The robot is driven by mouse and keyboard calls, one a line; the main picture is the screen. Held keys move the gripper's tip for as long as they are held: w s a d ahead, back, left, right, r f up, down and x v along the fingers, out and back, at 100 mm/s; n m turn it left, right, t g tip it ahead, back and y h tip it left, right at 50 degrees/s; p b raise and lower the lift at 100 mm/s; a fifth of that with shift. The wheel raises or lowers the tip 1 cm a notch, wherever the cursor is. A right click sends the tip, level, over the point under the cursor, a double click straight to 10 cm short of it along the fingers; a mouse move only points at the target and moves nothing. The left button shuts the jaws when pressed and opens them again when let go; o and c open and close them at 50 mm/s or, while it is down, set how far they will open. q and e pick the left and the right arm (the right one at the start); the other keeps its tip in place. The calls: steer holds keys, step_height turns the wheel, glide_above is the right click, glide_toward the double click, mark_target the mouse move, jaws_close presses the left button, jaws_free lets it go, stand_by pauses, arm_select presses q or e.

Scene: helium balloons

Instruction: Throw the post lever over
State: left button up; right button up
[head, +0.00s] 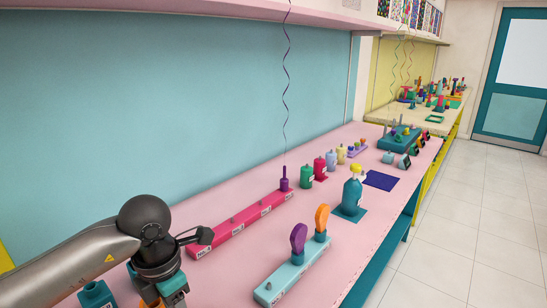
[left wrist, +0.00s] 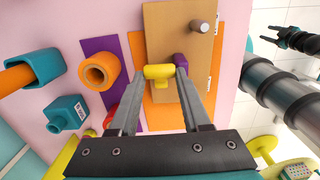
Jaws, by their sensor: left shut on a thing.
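In the left wrist view, my left gripper (left wrist: 158,80) is shut on a yellow crosspiece (left wrist: 158,71), which looks like the lever's grip. The lever stands over a wooden board (left wrist: 170,20) on an orange mat (left wrist: 158,113). A purple piece (left wrist: 181,60) shows just behind the right finger. A metal peg (left wrist: 199,27) stands on the same board, apart from the gripper. In the head view only my left wrist shows at the bottom left; its fingertips and the lever are out of frame. A dark claw (left wrist: 292,40), apparently my right gripper, is at the upper right of the wrist view, its jaws unclear.
In the wrist view, an orange ring (left wrist: 99,73) and teal blocks (left wrist: 67,113) stand left of the board. In the head view, a pink rail (head: 238,220), a pale blue rack (head: 292,272) and a spray bottle (head: 351,194) stand on the pink bench.

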arm_select(q)
steer(key=shift+w+d+f, duration=0.1)
steer(key=shift+w+d, duration=0.05)
steer(key=shift+d, duration=0.05)
steer(key=shift+w+d+f+b, duration=0.3)
steer(key=shift+w+d+b, duration=0.1)
steer(key=shift+b, duration=0.1)
steer(key=shift+f, duration=0.1)
